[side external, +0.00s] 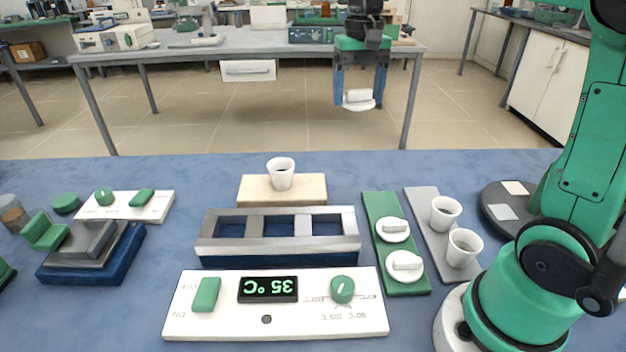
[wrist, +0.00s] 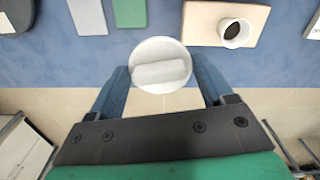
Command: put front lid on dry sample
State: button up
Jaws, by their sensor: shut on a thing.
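My gripper (side external: 358,98) is shut on a white round lid (side external: 361,105) with a raised bar handle, held in the air at the back of the blue table. The wrist view shows the lid (wrist: 160,80) between the two blue fingers. A white cup (side external: 281,174) stands upright and uncovered on a beige block (side external: 256,190). The wrist view shows dark contents in this cup (wrist: 235,30); the held lid is apart from it. Two more white lids (side external: 393,230) (side external: 404,265) lie on a green strip (side external: 381,206).
Two uncovered cups (side external: 445,212) (side external: 464,247) with dark contents stand on a grey strip (side external: 419,199). A metal frame (side external: 277,246) and a white control panel (side external: 240,321) reading 35 °C lie in front of the block. A blue-based device (side external: 92,252) is at left. Clear table lies around the block's back.

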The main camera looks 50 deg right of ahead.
jog(key=w+a+f+n, duration=0.4)
jog(key=w+a, duration=0.5)
jog(key=shift+w+f, duration=0.15)
jog(key=shift+f, duration=1.35)
jog(key=shift+w+f, duration=0.1)
jog(key=shift+f, duration=1.4)
jog(key=shift+f, duration=0.15)
jog(key=shift+f, duration=0.75)
jog(key=o, duration=1.1)
jog(key=shift+o, duration=0.2)
